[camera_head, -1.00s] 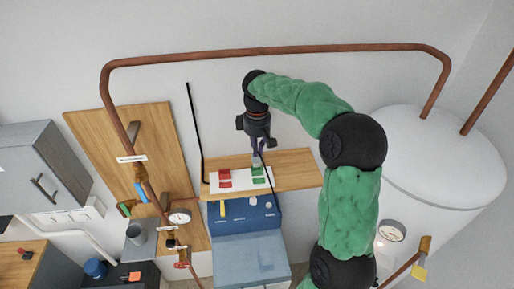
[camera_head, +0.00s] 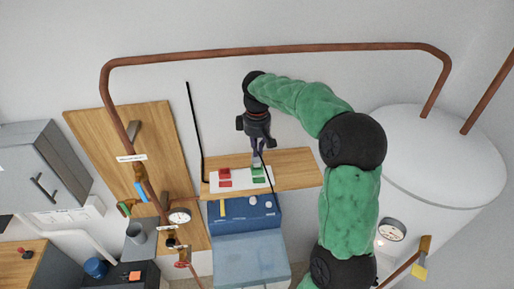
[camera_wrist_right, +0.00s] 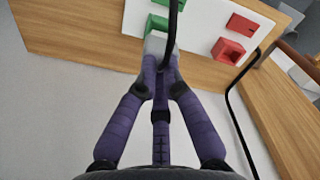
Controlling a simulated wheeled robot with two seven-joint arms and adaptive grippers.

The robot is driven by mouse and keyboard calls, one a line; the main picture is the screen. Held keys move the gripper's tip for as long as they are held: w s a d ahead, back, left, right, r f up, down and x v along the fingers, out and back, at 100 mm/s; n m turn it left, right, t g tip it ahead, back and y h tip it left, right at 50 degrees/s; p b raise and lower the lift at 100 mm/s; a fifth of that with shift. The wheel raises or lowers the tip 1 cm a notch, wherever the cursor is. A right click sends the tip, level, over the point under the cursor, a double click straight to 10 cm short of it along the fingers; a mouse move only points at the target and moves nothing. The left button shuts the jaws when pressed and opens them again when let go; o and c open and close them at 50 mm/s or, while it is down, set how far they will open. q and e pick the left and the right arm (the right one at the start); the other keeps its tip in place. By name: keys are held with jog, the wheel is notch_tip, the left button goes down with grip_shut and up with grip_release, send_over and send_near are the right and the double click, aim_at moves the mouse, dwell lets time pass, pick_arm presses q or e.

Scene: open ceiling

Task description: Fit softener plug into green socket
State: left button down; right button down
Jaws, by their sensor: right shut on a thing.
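My right gripper (camera_head: 257,154) points down over the white board (camera_head: 243,187) on the wooden shelf. In the wrist view its purple fingers (camera_wrist_right: 157,72) are shut on a pale grey plug (camera_wrist_right: 157,43) with a black cable. The green socket (camera_wrist_right: 156,22) is right at the plug's tip and partly hidden by it. The green socket (camera_head: 257,170) also shows under the gripper in the head view. I cannot tell whether the plug is inside it or only touching or above it. My left gripper is not in view.
A blue softener unit (camera_head: 245,213) stands in front of the shelf (camera_head: 295,170). A copper pipe (camera_head: 280,50) runs overhead, and a white tank (camera_head: 440,160) is at right.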

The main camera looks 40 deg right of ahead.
jog(key=shift+f+b, duration=0.85)
jog(key=shift+f, duration=0.65)
jog(key=c, duration=1.3)
grip_release()
jog(key=shift+r, duration=0.1)
notch_tip(320, 180, up, 12)
